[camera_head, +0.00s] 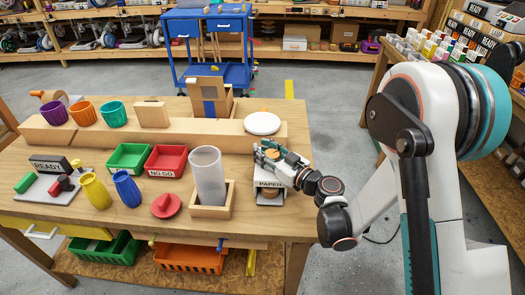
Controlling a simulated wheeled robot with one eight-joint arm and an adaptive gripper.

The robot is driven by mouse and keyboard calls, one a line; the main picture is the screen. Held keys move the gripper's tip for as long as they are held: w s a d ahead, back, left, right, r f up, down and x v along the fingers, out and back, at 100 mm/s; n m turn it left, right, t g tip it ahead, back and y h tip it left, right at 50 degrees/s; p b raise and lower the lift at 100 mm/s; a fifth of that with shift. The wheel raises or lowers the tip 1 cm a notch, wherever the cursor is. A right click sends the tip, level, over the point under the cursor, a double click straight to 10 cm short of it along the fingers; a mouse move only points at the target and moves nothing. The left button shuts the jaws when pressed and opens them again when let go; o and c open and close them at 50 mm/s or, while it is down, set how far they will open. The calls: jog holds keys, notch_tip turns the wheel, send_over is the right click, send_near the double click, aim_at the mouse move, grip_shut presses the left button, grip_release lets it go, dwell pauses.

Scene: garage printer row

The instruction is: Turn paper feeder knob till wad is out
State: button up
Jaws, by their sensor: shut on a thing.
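The paper feeder (268,184) is a small white block with a PAPER label, standing at the right edge of the wooden table. Its knob (271,154) is a small tan round piece at the top, partly covered by my gripper (268,151). My gripper reaches in from the right and is shut on the knob. A brownish shape shows low on the feeder's front, too small to identify. I cannot make out a paper wad for sure.
A clear cylinder (207,176) in a wooden holder (211,211) stands just left of the feeder. A white disc (262,123) lies on the raised wooden shelf behind. Green (129,157) and red NO GO (165,160) trays, colored cups and a red knob piece (166,205) stand further left.

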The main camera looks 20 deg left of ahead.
jog(key=shift+c, duration=0.2)
jog(key=o, duration=1)
jog(key=shift+d, duration=0.1)
jog(key=shift+o, duration=0.2)
notch_tip(320, 180, up, 10)
